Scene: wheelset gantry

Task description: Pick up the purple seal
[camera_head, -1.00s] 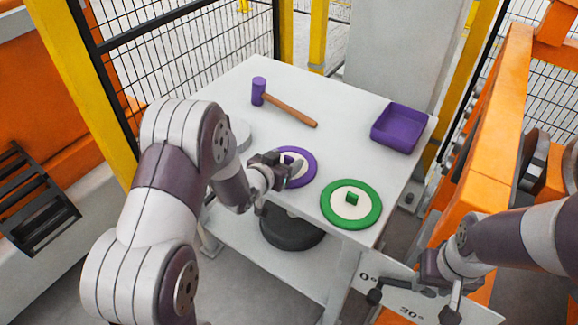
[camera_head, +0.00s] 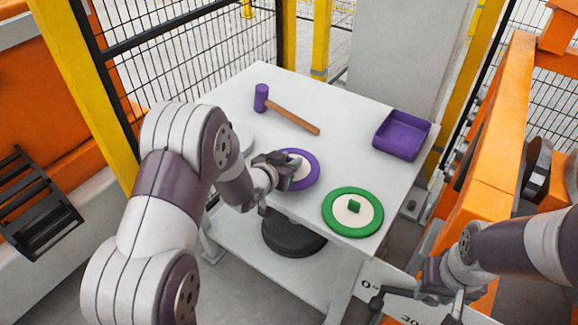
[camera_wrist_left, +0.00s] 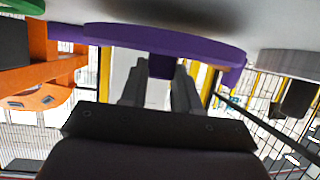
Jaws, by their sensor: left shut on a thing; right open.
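The purple seal (camera_head: 313,170) is a flat disc with a purple rim and a pale middle, near the front edge of the white table. My left gripper (camera_head: 284,168) reaches it from the left and hides part of it. In the left wrist view, which looks upside down, the fingers (camera_wrist_left: 161,82) are shut on the purple knob under the purple rim (camera_wrist_left: 150,38). I cannot tell whether the rim is touching the table or slightly above it. My right gripper (camera_head: 416,304) is open and empty, in front of and below the table's right side.
A green seal (camera_head: 332,224) lies to the right on the white table (camera_head: 235,98). A purple-headed mallet (camera_head: 290,117) lies farther back, and an empty purple tray (camera_head: 402,135) stands at the back right. A dark round object (camera_head: 292,240) sits on the lower shelf.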

